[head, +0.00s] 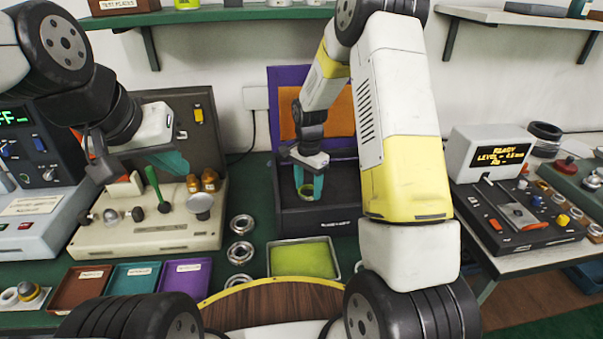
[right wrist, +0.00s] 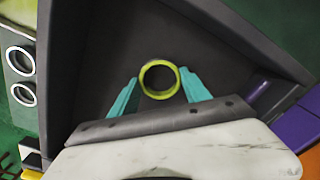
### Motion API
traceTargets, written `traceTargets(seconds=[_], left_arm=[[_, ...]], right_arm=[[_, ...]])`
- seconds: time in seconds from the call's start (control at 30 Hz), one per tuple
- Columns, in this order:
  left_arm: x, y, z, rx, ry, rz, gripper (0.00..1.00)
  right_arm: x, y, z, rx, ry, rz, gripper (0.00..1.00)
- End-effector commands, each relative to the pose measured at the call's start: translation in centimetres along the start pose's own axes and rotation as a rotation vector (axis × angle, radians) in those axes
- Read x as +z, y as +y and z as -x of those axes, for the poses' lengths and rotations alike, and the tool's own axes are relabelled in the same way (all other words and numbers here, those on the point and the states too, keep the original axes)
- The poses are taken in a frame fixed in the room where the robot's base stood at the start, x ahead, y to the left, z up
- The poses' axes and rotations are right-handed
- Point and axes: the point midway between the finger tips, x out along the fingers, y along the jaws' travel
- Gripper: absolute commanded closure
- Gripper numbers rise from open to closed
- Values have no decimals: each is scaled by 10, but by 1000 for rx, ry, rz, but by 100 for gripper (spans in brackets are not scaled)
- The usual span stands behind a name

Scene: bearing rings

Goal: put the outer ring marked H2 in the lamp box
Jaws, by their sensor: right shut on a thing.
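A yellow-green ring (right wrist: 176,82) is between the teal fingers of my right gripper (right wrist: 159,88) in the right wrist view. No H2 mark can be read on it. In the head view my right gripper (head: 308,186) points down with the ring (head: 306,189) over the inside of a dark open box (head: 318,222) with a purple and orange back. The label on the box's front is too small to read, so I cannot confirm it is the lamp box. My left gripper (head: 168,160), with teal fingers, hangs over the beige device; its opening is unclear.
Several bearings (head: 241,225) stand in a column left of the dark box. A tray with a yellow-green pad (head: 303,258) is in front of it. Red, teal and purple trays (head: 180,280) lie at the front left. A beige device with knobs (head: 145,238) is below my left gripper.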

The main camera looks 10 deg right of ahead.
Motion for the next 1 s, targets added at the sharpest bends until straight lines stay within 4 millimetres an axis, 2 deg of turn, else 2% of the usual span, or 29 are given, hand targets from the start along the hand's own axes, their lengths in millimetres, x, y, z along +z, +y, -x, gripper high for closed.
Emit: traceTargets(seconds=[0.23,0.27,0.37,0.67,0.77,0.87,1.0], left_arm=[[0,0,0,0,0,0,100],[0,0,0,0,0,0,100],[0,0,0,0,0,0,100],[0,0,0,0,0,0,100],[0,0,0,0,0,0,100],[0,0,0,0,0,0,100],[0,0,0,0,0,0,100]], right_arm=[[0,0,-2,0,0,0,89],[0,0,-2,-1,0,0,41],[0,0,-2,-1,0,0,23],[0,0,-1,-1,1,0,23],[-1,-1,5,-3,2,0,23],[-1,-1,19,-4,3,-1,23],[-1,-2,49,-6,5,-1,23]])
